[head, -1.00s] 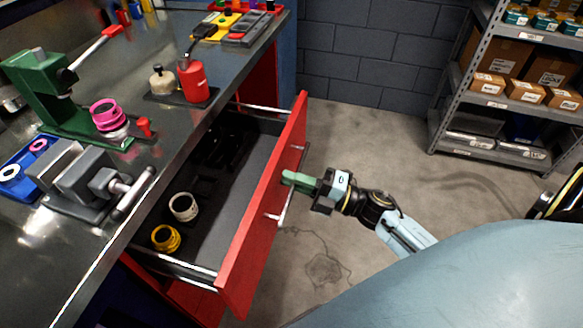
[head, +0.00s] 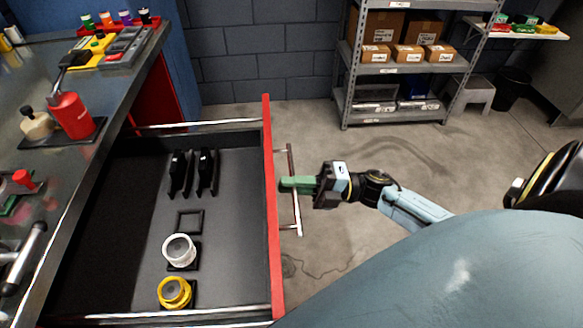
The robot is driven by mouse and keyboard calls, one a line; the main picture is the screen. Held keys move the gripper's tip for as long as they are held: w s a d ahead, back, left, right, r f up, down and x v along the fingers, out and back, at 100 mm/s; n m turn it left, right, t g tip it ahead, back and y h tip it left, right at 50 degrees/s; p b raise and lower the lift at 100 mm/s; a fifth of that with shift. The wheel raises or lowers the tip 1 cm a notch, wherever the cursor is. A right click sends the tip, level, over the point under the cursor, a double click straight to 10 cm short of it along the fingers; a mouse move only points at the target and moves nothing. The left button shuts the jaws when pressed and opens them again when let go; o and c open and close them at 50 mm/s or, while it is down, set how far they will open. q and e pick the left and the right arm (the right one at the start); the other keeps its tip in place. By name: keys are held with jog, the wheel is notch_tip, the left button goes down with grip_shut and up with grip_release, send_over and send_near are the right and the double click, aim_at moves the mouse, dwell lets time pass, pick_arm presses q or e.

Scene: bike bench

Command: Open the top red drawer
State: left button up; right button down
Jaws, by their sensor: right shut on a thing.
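The top red drawer (head: 268,180) stands pulled far out from under the bench, its red front facing right. Its metal bar handle (head: 297,215) runs along the outer side of the front. My right gripper (head: 290,185) comes from the right and its green fingers are shut on the handle. My left gripper is not in view.
The bench top (head: 60,165) at left carries a red oil can (head: 72,115) and coloured bottles at the back. A grey shelf (head: 345,90) with cardboard boxes stands by the wall.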

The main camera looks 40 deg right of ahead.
jog(key=c, duration=1.6)
grip_release()
jog(key=shift+o, duration=0.2)
jog(key=shift+d, duration=0.1)
